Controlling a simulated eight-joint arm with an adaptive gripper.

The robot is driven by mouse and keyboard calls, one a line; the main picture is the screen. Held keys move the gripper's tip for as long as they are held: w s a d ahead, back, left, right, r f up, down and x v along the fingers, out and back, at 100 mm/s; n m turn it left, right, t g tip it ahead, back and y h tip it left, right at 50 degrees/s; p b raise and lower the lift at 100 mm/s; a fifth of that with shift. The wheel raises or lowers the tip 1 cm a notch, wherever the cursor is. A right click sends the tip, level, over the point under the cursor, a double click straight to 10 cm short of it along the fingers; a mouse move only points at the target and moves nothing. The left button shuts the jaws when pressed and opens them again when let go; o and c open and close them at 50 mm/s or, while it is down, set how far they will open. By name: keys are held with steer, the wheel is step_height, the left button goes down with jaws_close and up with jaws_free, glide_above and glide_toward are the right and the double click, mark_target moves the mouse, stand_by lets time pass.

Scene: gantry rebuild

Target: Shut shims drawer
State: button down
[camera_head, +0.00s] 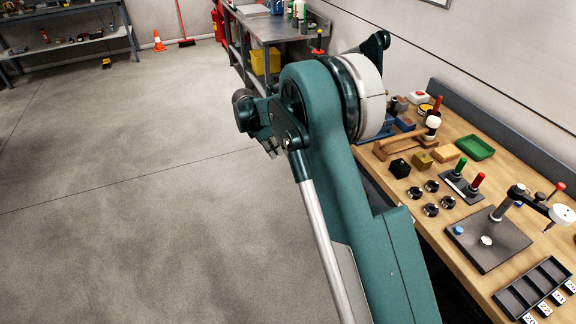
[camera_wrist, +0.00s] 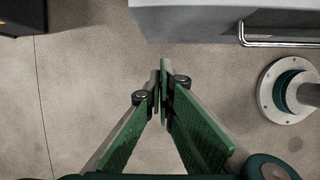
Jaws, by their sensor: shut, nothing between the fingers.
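In the wrist view my gripper (camera_wrist: 162,84) is shut and empty, its two green-padded fingers converging over the bare floor. Near the top of that view is a grey box-like front (camera_wrist: 190,22) with a metal bar handle (camera_wrist: 280,43) at its right. It looks like a drawer or cabinet part; no label is readable, so I cannot tell whether it is the shims drawer or how far it stands open. The fingertips appear below it in the picture, apart from it. In the head view my teal arm hides much of the bench front, and no drawer shows clearly.
A wooden workbench (camera_head: 467,137) at right carries tools, a green tray (camera_head: 475,147), a dark stand plate (camera_head: 489,240) and a compartment tray (camera_head: 533,287). A dark object (camera_wrist: 22,17) is at the wrist view's top left. Floor (camera_head: 130,200) at left is clear.

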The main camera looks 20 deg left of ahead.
steer(key=shift+s+a+f+n, duration=0.25)
steer(key=shift+a+f+n, duration=0.05)
steer(key=shift+a+f, duration=0.55)
steer(key=w+d+f+b, duration=0.2)
steer(key=w+d+f, duration=0.3)
steer(key=f, duration=0.4)
steer(key=shift+w+d+f, duration=0.15)
steer(key=shift+w+d, duration=0.1)
stand_by(0.4)
